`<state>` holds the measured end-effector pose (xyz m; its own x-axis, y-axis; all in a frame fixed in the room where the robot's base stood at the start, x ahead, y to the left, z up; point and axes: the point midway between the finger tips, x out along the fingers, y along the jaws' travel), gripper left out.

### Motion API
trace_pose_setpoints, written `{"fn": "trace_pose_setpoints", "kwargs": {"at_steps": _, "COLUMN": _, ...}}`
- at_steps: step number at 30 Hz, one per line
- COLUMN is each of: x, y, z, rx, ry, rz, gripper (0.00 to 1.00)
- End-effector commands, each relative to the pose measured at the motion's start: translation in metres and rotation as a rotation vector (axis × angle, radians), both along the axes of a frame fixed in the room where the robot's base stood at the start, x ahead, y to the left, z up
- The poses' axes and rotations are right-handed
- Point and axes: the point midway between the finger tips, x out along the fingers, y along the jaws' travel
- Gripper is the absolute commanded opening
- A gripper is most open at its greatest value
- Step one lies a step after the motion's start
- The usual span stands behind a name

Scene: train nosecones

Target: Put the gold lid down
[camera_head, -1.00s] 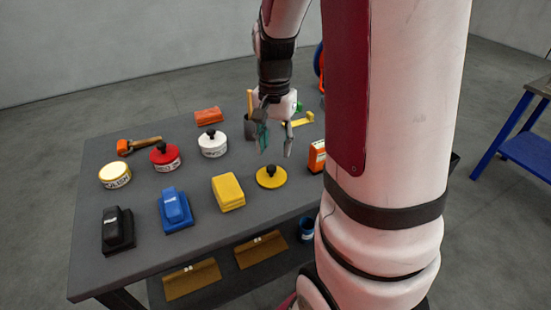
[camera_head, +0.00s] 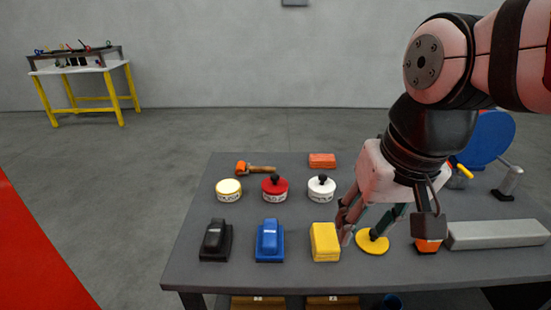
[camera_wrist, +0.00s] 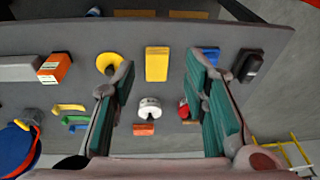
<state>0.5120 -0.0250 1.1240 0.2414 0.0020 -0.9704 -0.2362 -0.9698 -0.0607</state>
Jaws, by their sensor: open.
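The gold lid (camera_head: 372,243) is a flat yellow disc lying on the grey table, right of the yellow block. My gripper's finger partly covers it in the head view, and its knob is hidden there. In the wrist view the gold lid (camera_wrist: 103,58) shows beside the left finger's tip. My gripper (camera_head: 360,235) is open, pointing down over the table with nothing between its fingers. In the wrist view my gripper (camera_wrist: 160,70) has its fingers wide apart. I cannot tell whether a finger touches the lid.
A yellow block (camera_head: 325,242), blue block (camera_head: 269,241) and black block (camera_head: 215,241) stand along the front. An orange box (camera_head: 428,245) and grey bar (camera_head: 497,234) lie right.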

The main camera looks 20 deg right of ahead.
Motion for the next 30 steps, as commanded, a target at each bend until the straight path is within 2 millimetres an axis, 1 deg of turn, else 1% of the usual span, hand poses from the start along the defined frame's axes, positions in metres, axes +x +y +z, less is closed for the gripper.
{"fn": "trace_pose_setpoints", "kwargs": {"at_steps": 1, "x": -0.012, "y": 0.007, "z": 0.001, "rx": -0.016, "ry": -0.021, "rz": 0.061, "gripper": 0.41}}
{"fn": "trace_pose_setpoints", "kwargs": {"at_steps": 3, "x": -0.024, "y": 0.014, "z": 0.000, "rx": -0.037, "ry": -0.041, "rz": 0.130, "gripper": 0.41}}
{"fn": "trace_pose_setpoints", "kwargs": {"at_steps": 6, "x": -0.035, "y": 0.020, "z": -0.002, "rx": -0.058, "ry": -0.060, "rz": 0.198, "gripper": 0.41}}
{"fn": "trace_pose_setpoints", "kwargs": {"at_steps": 9, "x": -0.040, "y": 0.022, "z": -0.003, "rx": -0.068, "ry": -0.068, "rz": 0.229, "gripper": 0.41}}
{"fn": "trace_pose_setpoints", "kwargs": {"at_steps": 19, "x": -0.041, "y": 0.022, "z": -0.001, "rx": -0.071, "ry": -0.070, "rz": 0.235, "gripper": 0.41}}
{"fn": "trace_pose_setpoints", "kwargs": {"at_steps": 22, "x": -0.043, "y": 0.022, "z": 0.009, "rx": -0.073, "ry": -0.083, "rz": 0.234, "gripper": 0.41}}
{"fn": "trace_pose_setpoints", "kwargs": {"at_steps": 26, "x": -0.043, "y": 0.022, "z": 0.027, "rx": -0.081, "ry": -0.113, "rz": 0.234, "gripper": 0.41}}
{"fn": "trace_pose_setpoints", "kwargs": {"at_steps": 28, "x": -0.043, "y": 0.022, "z": 0.029, "rx": -0.083, "ry": -0.121, "rz": 0.234, "gripper": 0.41}}
{"fn": "trace_pose_setpoints", "kwargs": {"at_steps": 30, "x": -0.041, "y": 0.022, "z": 0.028, "rx": -0.083, "ry": -0.121, "rz": 0.234, "gripper": 0.41}}
